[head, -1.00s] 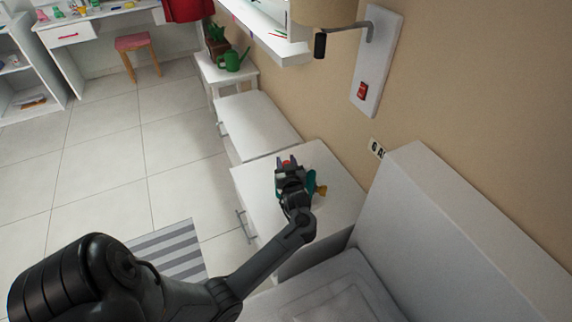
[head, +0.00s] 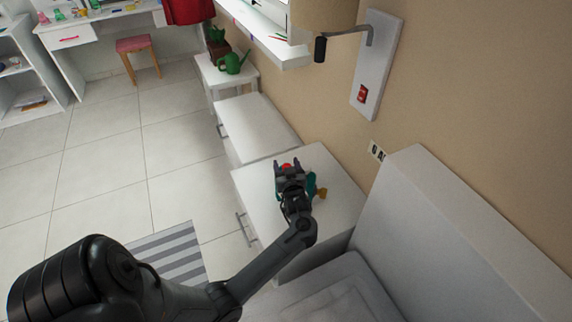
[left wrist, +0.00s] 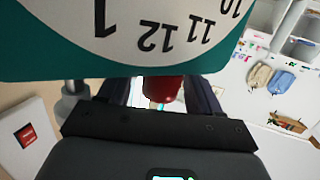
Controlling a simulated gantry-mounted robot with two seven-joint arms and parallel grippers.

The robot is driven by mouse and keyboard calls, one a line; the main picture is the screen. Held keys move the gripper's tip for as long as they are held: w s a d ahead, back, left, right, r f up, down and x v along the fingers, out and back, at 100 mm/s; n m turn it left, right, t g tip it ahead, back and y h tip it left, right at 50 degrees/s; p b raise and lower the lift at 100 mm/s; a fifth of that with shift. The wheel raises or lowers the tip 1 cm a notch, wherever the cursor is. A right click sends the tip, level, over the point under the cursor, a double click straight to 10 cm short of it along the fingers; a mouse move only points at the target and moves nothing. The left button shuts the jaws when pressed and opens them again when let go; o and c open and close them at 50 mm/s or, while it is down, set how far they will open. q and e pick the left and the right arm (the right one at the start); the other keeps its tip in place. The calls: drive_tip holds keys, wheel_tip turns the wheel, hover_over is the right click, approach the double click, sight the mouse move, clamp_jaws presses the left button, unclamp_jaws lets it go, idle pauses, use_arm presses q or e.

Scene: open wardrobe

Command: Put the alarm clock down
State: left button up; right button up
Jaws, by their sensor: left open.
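The alarm clock (head: 311,183) is teal with a red part on it, at the white nightstand top (head: 335,205) in the head view. My left gripper (head: 288,167) is over it and hides most of it. In the left wrist view the clock's white numbered face (left wrist: 165,25) and teal rim fill the top, seen upside down. The red part (left wrist: 163,89) shows between the fingers of my left gripper (left wrist: 160,92). The jaws are open. I cannot tell whether a finger still touches the clock. My right gripper is not in view.
A small gold-brown thing (head: 321,192) shows beside the clock. A second white cabinet (head: 255,125) and a stand with a green watering can (head: 232,63) are farther back. A wall lamp (head: 325,15) hangs above right, and the bed's headboard (head: 440,210) is at the right.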

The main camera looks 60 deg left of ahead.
use_arm(q)
drive_tip(key=s+d+f+m+t+h+p, duration=0.1)
drive_tip(key=s+d+m+t+h, duration=0.3)
drive_tip(key=d, duration=0.9)
drive_tip(key=s+d+m+g+h+p, duration=0.1)
drive_tip(key=s+d+m+h+p, duration=0.1)
drive_tip(key=d+m+h, duration=0.8)
drive_tip(key=s+d+m+g+h, duration=0.1)
drive_tip(key=s+d+g, duration=0.4)
drive_tip(key=s+d, duration=0.7)
drive_tip(key=s+m, duration=0.1)
drive_tip(key=s, duration=0.2)
drive_tip(key=shift+s+r, duration=0.2)
drive_tip(key=shift+s, duration=0.15)
drive_tip(key=shift+d, duration=0.1)
